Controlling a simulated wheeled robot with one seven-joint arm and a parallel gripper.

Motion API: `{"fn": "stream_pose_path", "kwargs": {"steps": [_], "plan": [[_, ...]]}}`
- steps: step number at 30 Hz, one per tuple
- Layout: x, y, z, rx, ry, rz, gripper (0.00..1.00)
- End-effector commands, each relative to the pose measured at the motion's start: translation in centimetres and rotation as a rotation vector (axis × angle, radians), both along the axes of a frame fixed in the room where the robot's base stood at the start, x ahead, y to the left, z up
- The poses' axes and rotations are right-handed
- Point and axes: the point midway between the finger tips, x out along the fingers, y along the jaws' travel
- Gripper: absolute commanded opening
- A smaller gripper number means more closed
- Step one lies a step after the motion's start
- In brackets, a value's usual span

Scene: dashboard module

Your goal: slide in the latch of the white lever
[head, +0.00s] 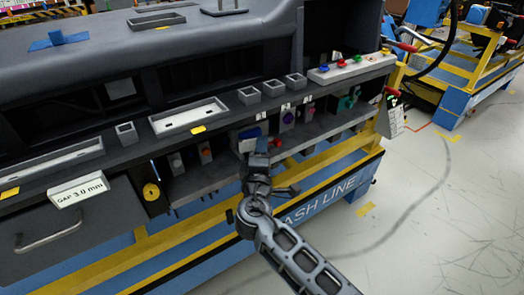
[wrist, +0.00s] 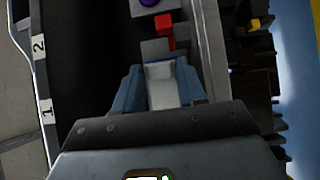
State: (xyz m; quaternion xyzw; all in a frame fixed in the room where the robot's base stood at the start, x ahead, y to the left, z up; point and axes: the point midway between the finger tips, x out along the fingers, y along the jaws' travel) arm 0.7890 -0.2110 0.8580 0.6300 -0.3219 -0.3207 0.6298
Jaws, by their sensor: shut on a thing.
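My gripper (wrist: 158,82) is shut on a white-grey block, which I take for the white lever (wrist: 162,92). The block sits between the two blue fingers in the wrist view. In the head view my gripper (head: 254,148) is at the lower shelf of the dashboard module, under the tag marked 1. There the arm and fingers hide most of the lever. The latch cannot be told apart from the lever in either view.
A red lever (wrist: 164,28) stands just beyond the fingers; it also shows in the head view (head: 277,142). A purple knob (head: 288,117) is further right on the shelf (head: 325,135). The dashboard ledge (head: 225,118) overhangs the shelf. The floor at right (head: 440,200) is clear.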

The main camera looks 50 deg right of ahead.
Motion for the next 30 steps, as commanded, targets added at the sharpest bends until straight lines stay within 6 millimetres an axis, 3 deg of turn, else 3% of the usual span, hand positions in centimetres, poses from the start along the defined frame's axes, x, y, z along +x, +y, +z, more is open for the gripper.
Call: {"fn": "stream_pose_path", "kwargs": {"steps": [18, 29, 30], "plan": [[0.8, -1.4, -0.1, 0.002, 0.002, 0.271, 0.10], [0.9, -1.4, -0.1, 0.001, 0.002, 0.287, 0.10], [0.9, -1.4, -0.1, 0.001, 0.002, 0.287, 0.42]]}}
